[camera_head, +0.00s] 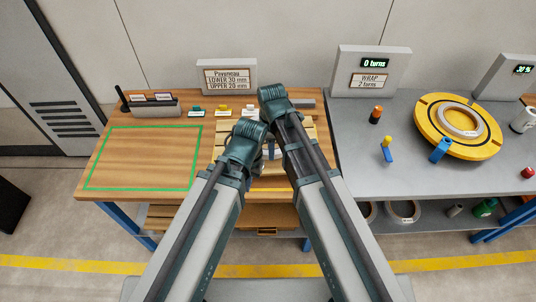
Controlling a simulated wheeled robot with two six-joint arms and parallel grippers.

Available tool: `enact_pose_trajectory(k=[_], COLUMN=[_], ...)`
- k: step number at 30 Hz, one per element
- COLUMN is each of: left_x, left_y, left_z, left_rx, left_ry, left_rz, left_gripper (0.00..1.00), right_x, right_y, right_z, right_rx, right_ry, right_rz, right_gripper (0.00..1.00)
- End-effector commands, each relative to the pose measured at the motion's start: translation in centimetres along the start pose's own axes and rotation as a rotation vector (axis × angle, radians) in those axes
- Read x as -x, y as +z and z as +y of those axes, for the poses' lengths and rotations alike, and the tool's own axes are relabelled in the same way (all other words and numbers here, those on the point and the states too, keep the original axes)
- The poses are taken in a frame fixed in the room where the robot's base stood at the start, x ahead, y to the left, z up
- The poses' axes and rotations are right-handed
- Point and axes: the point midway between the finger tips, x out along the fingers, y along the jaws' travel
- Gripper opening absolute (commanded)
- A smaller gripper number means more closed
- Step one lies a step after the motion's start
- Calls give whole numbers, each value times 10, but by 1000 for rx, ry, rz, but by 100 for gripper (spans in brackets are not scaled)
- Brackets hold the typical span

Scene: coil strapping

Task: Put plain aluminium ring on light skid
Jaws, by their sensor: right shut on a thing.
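The light wooden skid (309,132) lies on the wooden bench, with its slats showing on both sides of my arms. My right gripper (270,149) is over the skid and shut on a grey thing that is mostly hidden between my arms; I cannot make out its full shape. My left gripper (255,155) is close beside it, also over the skid; its fingers are hidden behind the arm. A grey metal ring (459,120) lies flat on the yellow turntable (427,110) at the right. I cannot tell whether this is the plain aluminium ring.
A green-outlined area (143,158) on the bench is empty. Small coloured blocks, a tray (153,109) and a sign (227,78) stand along the back. Another ring (403,211) is on the shelf below.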

Motion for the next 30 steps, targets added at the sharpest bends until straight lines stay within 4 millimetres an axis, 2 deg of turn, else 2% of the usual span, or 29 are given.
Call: enact_pose_trajectory(k=[3,13,25,26,30], left_x=[-1,-37,-37,-37,-37], left_y=[0,-2,-2,-2,-2], left_z=[0,4,4,4,4], left_rx=[0,0,0,0,0], left_ry=[0,0,0,0,0], left_rz=[0,0,0,0,0], left_gripper=[0,0,0,0,0], right_x=[-1,-37,-38,-37,-37], right_y=[-10,-9,-9,-9,-9], right_z=[6,4,4,3,3], right_rx=[2,0,0,0,0], right_ry=[2,2,2,0,0], right_rz=[0,0,0,0,0], right_gripper=[0,0,0,41,66])
